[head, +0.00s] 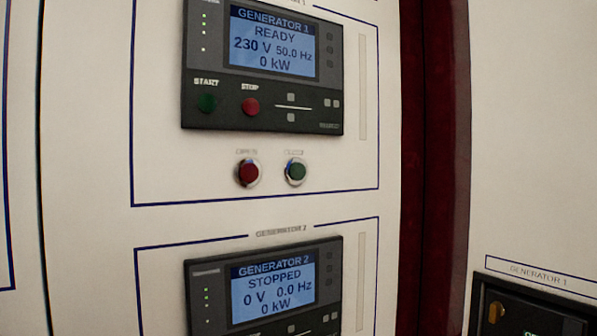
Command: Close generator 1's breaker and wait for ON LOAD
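In the head view, the generator 1 controller (262,105) is a dark panel at the top. Its blue screen (272,43) reads GENERATOR 1, READY, 230 V, 50.0 Hz, 0 kW. A green START button (206,103) and a red STOP button (250,106) sit on it. Below it are a red push button (248,172) and a green push button (296,171) with blurred labels. At the lower right, a dark unit (530,315) under a GENERATOR 1 label (538,274) is cut off by the frame edge. Neither gripper is in view.
The generator 2 controller (268,322) below reads STOPPED, 0 V, 0.0 Hz, 0 kW. A dark red vertical post (440,150) separates the left cabinet panel (90,150) from the right panel (530,130). Nothing stands in front of the panels.

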